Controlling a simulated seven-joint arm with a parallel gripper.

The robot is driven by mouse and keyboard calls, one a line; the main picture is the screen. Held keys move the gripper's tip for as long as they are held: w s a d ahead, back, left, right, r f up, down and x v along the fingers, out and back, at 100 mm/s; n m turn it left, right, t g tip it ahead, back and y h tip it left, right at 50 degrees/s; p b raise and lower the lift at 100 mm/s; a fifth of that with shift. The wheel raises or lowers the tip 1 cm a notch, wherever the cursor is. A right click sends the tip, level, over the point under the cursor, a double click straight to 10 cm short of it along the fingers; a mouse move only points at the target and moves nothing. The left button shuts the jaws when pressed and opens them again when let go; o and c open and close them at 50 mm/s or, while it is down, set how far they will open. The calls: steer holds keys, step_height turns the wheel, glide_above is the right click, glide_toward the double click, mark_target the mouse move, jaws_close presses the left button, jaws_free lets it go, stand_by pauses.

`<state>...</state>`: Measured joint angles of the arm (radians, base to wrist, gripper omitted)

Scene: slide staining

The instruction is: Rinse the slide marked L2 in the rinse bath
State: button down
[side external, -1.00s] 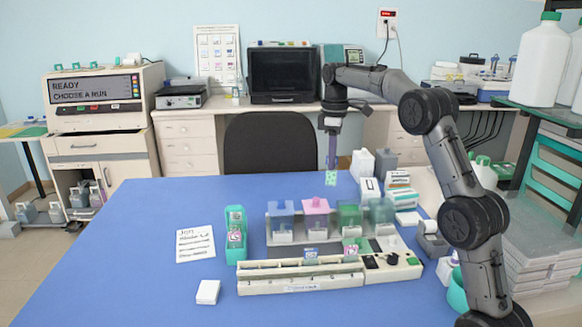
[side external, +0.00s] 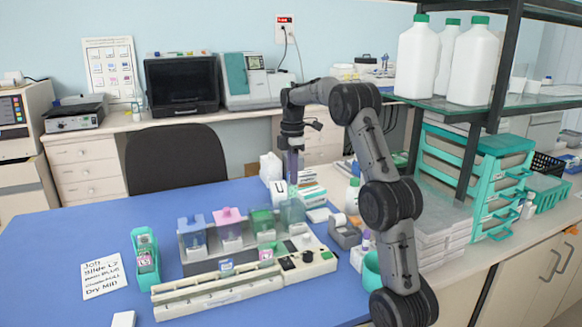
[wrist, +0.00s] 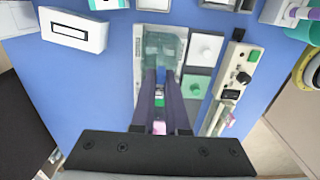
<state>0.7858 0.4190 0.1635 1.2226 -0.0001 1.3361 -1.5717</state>
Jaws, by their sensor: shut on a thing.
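My gripper (side external: 292,178) points down at the clear teal jar (side external: 292,212), the rightmost in the jar row. It is shut on a thin slide (wrist: 160,93), which shows green, blue and white between the fingers in the wrist view; its marking is unreadable. The fingertips overlap the clear jar (wrist: 165,45) in the wrist view; I cannot tell how far the slide is inside it. Blue-lidded (side external: 192,232), pink-lidded (side external: 228,230) and green-lidded (side external: 263,222) jars stand to its left.
A long cream rack (side external: 215,292) in front holds slides with blue (side external: 226,266) and pink (side external: 266,254) labels. A control panel (side external: 308,257) adjoins it. A green slide box (side external: 145,258) and handwritten note (side external: 103,278) lie left. White boxes (side external: 310,192) stand behind the jars.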

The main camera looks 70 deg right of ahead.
mark_target(292, 199)
steer(key=shift+f, duration=4.2)
steer(key=shift+r, duration=4.8)
steer(key=shift+r, duration=0.1)
